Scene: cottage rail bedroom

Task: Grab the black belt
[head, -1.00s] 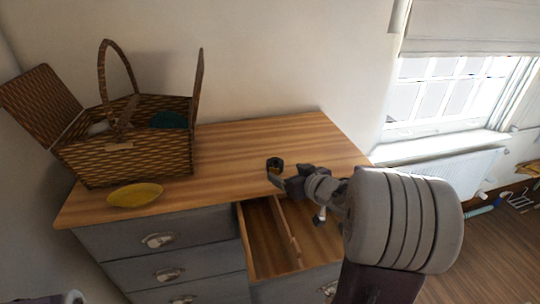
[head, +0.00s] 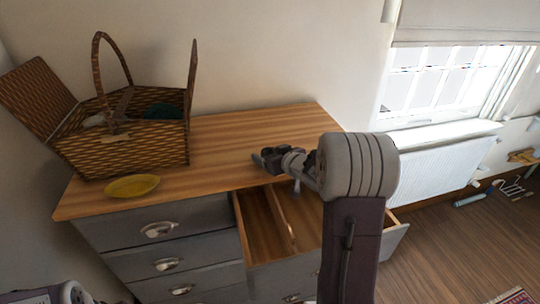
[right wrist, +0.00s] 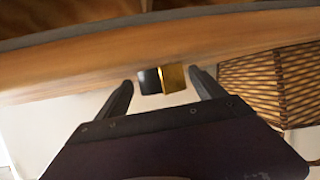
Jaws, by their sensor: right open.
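The black belt (right wrist: 150,82) shows in the right wrist view as a small dark piece with a gold part (right wrist: 174,78), which looks like its buckle. It is on the wooden top of the dresser (head: 235,135). In the head view I cannot make the belt out from the dark gripper. My left gripper is not in view.
A wicker basket (head: 145,145) with open lids stands on the dresser's left, a yellow dish (head: 132,187) in front of it. An open drawer (head: 262,225) sticks out below my right arm. The dresser's middle top is clear. A radiator (head: 440,170) stands right.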

